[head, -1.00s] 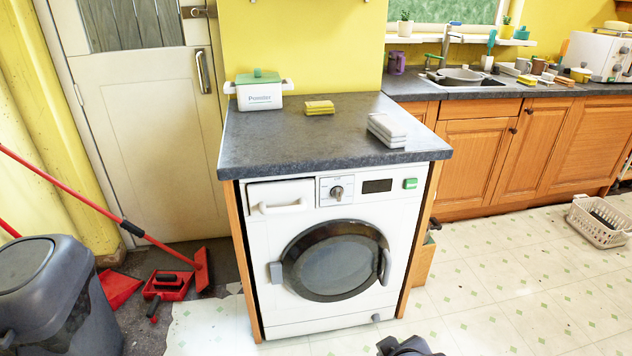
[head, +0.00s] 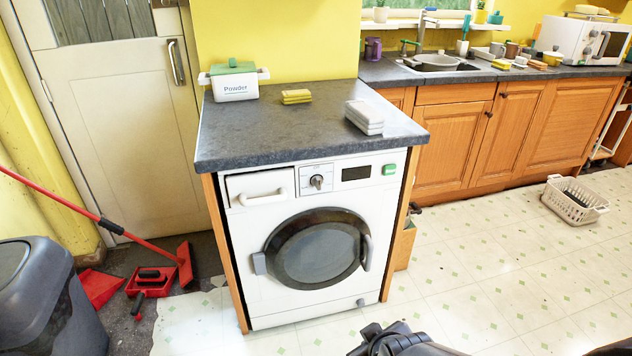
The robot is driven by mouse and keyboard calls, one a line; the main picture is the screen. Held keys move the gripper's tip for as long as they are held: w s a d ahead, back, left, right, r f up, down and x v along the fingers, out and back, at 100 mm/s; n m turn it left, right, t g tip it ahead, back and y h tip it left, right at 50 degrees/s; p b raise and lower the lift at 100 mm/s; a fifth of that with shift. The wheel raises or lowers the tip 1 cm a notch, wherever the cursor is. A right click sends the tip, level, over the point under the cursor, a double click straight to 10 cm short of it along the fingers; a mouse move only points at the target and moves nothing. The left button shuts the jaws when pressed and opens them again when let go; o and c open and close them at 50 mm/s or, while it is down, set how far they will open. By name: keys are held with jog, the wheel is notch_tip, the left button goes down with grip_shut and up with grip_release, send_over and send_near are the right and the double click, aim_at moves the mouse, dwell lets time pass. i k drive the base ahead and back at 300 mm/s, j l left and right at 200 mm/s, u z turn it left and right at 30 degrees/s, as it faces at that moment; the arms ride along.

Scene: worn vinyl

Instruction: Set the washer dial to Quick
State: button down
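The white washer (head: 276,262) stands under a dark grey worktop, its round glass door shut. Its dial (head: 317,181) is a small grey knob on the front panel, between the detergent drawer (head: 259,187) and a dark display (head: 356,174). The marks around the dial are too small to read, so I cannot tell its setting. A green button (head: 390,169) is at the panel's right end. Part of my dark arm shows at the bottom edge, well below and apart from the washer panel. My gripper's fingers cannot be made out.
A grey bin (head: 45,300) and red broom (head: 184,262) are at left. A white basket (head: 574,200) is on the right. The floor (head: 470,270) between is mostly clear.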

aim_at(317, 180)
jog(key=i+l, duration=0.45)
jog(key=i+l+z, duration=0.1)
jog(key=i+l, duration=0.35)
jog(key=i, duration=0.15)
